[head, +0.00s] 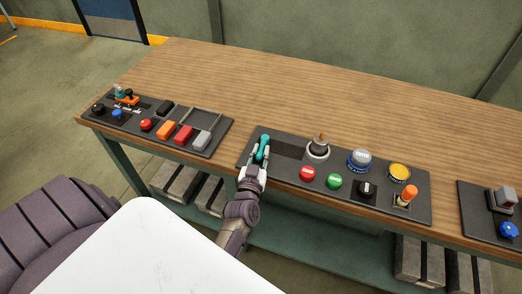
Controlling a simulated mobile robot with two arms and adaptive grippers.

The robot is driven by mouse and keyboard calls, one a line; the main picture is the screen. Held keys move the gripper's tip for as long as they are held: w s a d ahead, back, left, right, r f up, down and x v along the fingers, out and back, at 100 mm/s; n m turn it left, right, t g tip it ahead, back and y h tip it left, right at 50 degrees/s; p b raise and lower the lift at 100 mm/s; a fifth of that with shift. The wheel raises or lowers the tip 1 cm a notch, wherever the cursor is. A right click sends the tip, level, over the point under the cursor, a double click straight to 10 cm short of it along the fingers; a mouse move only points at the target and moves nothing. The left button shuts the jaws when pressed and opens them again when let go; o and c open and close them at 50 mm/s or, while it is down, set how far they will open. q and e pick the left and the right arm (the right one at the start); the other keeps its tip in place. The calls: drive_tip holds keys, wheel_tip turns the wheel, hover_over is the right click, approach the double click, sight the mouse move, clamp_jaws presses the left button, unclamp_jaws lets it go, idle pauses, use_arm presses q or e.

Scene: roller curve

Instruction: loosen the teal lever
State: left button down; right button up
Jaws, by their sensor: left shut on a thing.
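The teal lever (263,143) stands at the left end of the middle dark control panel (289,148). My left gripper (259,155) reaches up to it from the front edge of the bench, with its fingers around the teal handle. It is shut on the lever. The fingers hide the lever's lower part and its base. My right gripper does not show.
The middle panel also holds a red button (307,173), a green button (334,181), a grey-topped blue button, a yellow button, a black knob and an orange-tipped lever (409,193). Other panels sit left and right on the wooden bench (300,96). The bench top behind is clear.

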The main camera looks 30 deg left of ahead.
use_arm(q)
drive_tip(key=c, duration=1)
unclamp_jaws()
drive_tip(key=shift+c, duration=0.2)
